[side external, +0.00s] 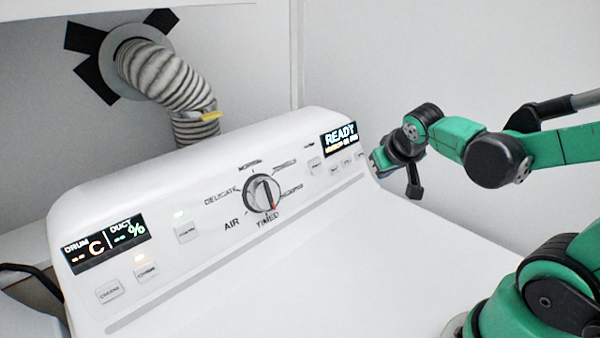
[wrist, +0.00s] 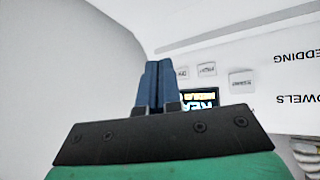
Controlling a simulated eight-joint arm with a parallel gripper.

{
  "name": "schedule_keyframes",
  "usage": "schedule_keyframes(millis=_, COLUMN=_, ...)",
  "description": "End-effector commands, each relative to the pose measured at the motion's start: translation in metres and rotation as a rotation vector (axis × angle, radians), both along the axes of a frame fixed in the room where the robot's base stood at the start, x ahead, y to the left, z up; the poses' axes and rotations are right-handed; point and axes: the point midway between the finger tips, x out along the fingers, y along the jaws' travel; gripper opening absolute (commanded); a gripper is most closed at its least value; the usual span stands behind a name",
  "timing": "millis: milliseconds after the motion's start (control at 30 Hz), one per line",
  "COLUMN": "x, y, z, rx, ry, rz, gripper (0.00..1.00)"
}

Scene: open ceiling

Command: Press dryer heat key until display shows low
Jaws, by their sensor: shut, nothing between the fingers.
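The white dryer (side external: 400,250) has a slanted control panel. At its right end a dark display (side external: 341,138) reads READY, with a smaller orange line too small to read surely. It shows upside down and partly hidden in the wrist view (wrist: 201,98). Several small white keys, such as the left one (side external: 316,163), sit below the display. Their labels are too blurred to tell which is heat. My gripper (side external: 377,165) is shut and empty at the panel's right end, beside the keys. Its blue fingers (wrist: 158,68) are together; I cannot tell whether they touch the panel.
A round dial (side external: 261,193) is mid-panel. A second display (side external: 105,243) and several keys, including one (side external: 186,231) with a green light, are at the left. A grey duct hose (side external: 168,80) rises behind. Plain walls stand behind and right; the dryer top is clear.

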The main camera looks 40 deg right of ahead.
Motion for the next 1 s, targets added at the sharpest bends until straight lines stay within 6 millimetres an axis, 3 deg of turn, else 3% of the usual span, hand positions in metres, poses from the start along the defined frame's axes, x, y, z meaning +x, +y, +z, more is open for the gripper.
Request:
schedule_keyframes(millis=367, x=0.006, y=0.001, z=-0.001, rx=0.001, ry=0.000, rz=0.004, gripper=0.00)
schedule_keyframes(millis=1000, x=0.075, y=0.001, z=-0.027, rx=0.001, ry=0.000, rz=0.006, gripper=0.00)
